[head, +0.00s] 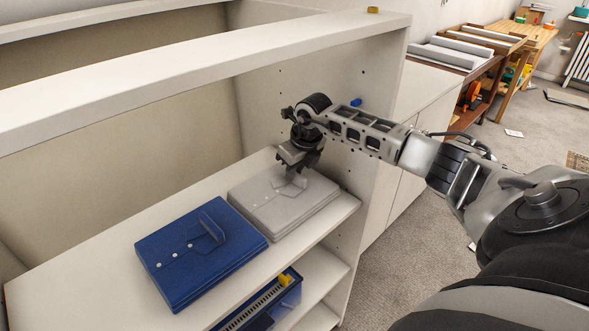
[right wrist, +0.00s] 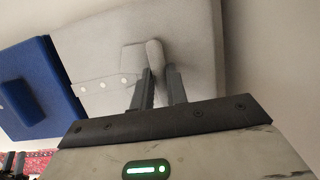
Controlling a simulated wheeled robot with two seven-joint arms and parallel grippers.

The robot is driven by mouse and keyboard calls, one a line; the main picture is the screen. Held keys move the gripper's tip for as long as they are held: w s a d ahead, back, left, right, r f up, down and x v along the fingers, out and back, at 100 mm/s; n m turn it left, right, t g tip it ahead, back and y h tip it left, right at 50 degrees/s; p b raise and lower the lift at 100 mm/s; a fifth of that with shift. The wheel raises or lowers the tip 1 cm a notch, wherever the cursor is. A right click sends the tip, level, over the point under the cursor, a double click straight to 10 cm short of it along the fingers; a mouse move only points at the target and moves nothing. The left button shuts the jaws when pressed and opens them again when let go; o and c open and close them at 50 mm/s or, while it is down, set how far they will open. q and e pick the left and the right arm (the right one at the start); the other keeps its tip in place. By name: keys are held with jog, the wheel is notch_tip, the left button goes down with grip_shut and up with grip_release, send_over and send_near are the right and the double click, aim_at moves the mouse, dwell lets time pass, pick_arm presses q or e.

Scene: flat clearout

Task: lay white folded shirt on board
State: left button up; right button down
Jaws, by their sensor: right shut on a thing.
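The white folded shirt (head: 280,207) lies flat on the shelf (head: 107,247), a pale grey-white stack with small buttons and a raised tab. My right gripper (head: 293,180) reaches down over it and is shut on the raised tab. In the right wrist view the two fingers (right wrist: 160,88) pinch this tab on the shirt (right wrist: 100,60). The shirt appears to rest on the shelf. My left gripper is not in view. I cannot make out the board in either view.
A blue folded shirt (head: 190,262) lies left of the white one, close beside it. A blue bin (head: 288,297) stands on the shelf below. An upper shelf edge (head: 200,75) and a side panel (head: 350,130) bound the space. Workbenches (head: 520,38) stand far right beyond open floor.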

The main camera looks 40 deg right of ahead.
jog(key=c, duration=1.4)
grip_release()
jog(key=shift+r, duration=0.15)
jog(key=v, duration=1.2)
jog(key=shift+b, duration=0.35)
